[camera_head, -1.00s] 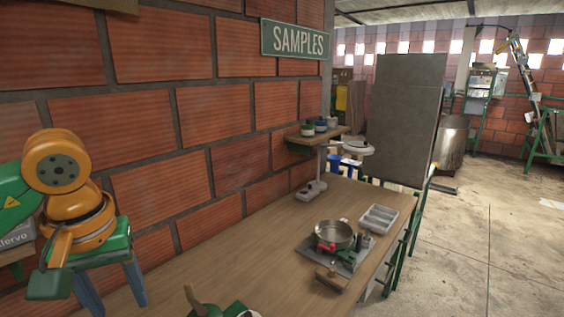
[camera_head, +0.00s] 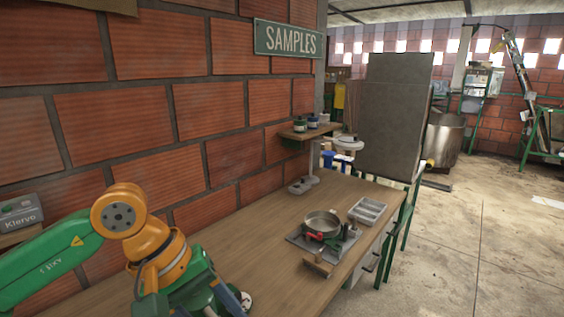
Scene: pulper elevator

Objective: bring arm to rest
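My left arm comes in from the left, a green link with an orange joint. Its green gripper (camera_head: 188,300) points down over the near left part of the wooden table (camera_head: 262,258). My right gripper is not in view.
A metal pan (camera_head: 321,223) stands on a grey plate with a wooden handle piece. A grey compartment tray (camera_head: 367,211) is beside it. A grey-based stand (camera_head: 303,185) is farther back, near a wall shelf (camera_head: 312,132) with jars. Mid-table is clear.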

